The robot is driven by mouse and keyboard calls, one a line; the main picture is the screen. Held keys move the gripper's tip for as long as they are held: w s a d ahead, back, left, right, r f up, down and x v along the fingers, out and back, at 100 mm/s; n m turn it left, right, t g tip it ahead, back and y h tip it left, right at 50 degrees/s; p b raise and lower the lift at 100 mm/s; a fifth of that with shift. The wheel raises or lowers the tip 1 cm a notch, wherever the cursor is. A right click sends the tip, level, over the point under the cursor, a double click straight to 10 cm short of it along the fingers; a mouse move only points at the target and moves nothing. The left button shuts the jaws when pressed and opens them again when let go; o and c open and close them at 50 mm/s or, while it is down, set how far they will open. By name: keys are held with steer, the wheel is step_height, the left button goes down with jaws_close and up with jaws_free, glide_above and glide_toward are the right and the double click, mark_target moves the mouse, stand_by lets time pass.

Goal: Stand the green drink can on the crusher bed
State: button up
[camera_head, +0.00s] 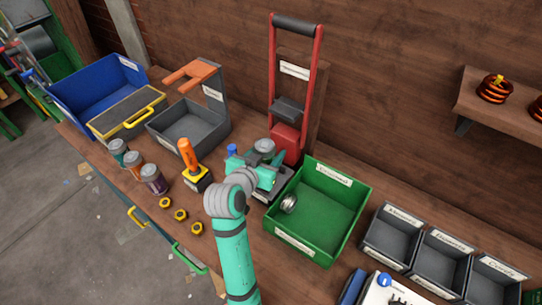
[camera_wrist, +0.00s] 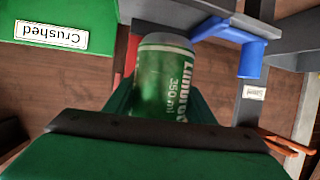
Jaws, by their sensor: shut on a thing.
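My gripper (camera_wrist: 165,105) is shut on the green drink can (camera_wrist: 163,75), which shows in the wrist view with its pale label text and grey rim. In the head view my gripper (camera_head: 250,165) is over the front of the can crusher (camera_head: 272,85), a tall red frame with a dark handle. My gripper and arm hide most of the crusher bed there. In the wrist view a dark grey part of the crusher (camera_wrist: 180,12) lies close beyond the can's rim. I cannot tell whether the can touches the bed.
A green bin labelled Crushed (camera_head: 345,222) stands right of the crusher with a flattened can (camera_head: 289,203) in it. Other cans (camera_head: 134,162) stand at the left. An orange-handled tool (camera_head: 188,155), brass nuts (camera_head: 180,215) and grey trays (camera_head: 392,238) are on the bench. A blue knob (camera_wrist: 252,58) is close by.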

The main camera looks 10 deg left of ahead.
mark_target(269, 158)
steer(key=f, duration=0.2)
steer(key=shift+w+a+f, duration=0.1)
steer(key=shift+w+f, duration=0.2)
steer(key=shift+f, duration=0.4)
steer(key=shift+s, duration=0.2)
steer(key=o, duration=1)
steer(key=shift+f, duration=0.1)
steer(key=shift+w, duration=0.1)
steer(key=v, duration=1.2)
steer(key=shift+r, duration=0.25)
